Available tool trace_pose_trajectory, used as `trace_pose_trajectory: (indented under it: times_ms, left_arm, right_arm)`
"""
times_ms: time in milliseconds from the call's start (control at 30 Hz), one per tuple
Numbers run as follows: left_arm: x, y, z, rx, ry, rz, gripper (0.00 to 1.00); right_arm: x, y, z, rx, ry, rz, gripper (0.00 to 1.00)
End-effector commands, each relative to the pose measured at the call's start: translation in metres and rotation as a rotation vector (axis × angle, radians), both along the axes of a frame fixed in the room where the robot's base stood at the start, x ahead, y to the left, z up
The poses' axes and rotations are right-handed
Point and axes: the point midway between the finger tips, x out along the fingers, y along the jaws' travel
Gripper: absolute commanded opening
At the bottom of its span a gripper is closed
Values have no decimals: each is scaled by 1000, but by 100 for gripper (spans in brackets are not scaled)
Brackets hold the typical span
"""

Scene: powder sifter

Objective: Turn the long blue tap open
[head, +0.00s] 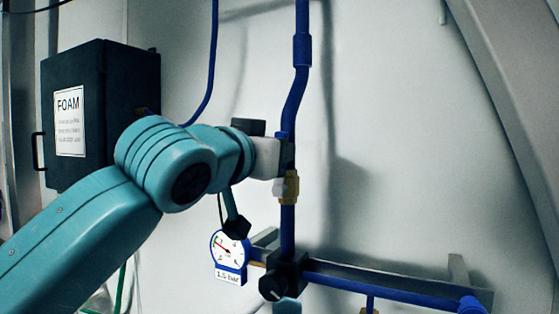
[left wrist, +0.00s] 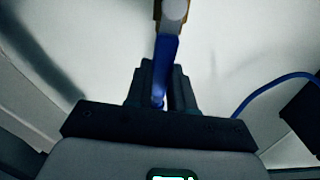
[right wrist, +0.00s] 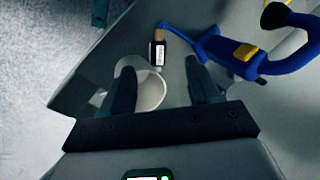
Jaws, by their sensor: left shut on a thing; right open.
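The long blue tap handle (left wrist: 165,65) runs down from a pale round hub (left wrist: 174,10) in the left wrist view. Its lower end lies between the dark fingers of my left gripper (left wrist: 160,95), which is shut on it. In the head view my left gripper (head: 284,152) is at the upright blue pipe (head: 288,225), just above the brass valve body (head: 289,187). The fingers and pipe hide most of the handle there. My right gripper (right wrist: 163,88) is open in the right wrist view, with nothing seen gripped between its fingers.
A pressure gauge (head: 229,246) and a dark block with a knob (head: 283,275) sit low on the pipework. A dark FOAM box (head: 100,110) hangs at left. A blue-and-yellow fitting (right wrist: 245,52) and a pale round thing (right wrist: 152,90) lie beyond my right gripper.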

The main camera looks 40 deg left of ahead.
Motion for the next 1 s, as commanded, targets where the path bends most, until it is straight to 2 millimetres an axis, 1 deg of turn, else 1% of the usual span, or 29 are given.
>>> trace_pose_trajectory:
  times_ms: [33,300,767,800,833,867,1000]
  left_arm:
    - [0,2,-1,-21,-7,3,0]
    - [-2,6,0,-96,-29,3,0]
    - [-2,8,0,-109,-33,1,0]
    - [-2,8,0,-109,-33,1,36]
    - [-2,8,0,-109,-34,2,46]
    - [-2,8,0,-109,-34,2,49]
    - [-2,8,0,-108,-33,2,49]
  right_arm:
    - [0,0,-3,0,0,0,61]
    - [0,0,-6,0,0,0,61]
    - [0,0,-6,0,0,0,61]
    - [0,0,-6,0,0,0,61]
    - [0,0,-6,0,0,0,61]
    - [0,0,-6,0,0,0,61]
    - [0,0,-6,0,0,0,61]
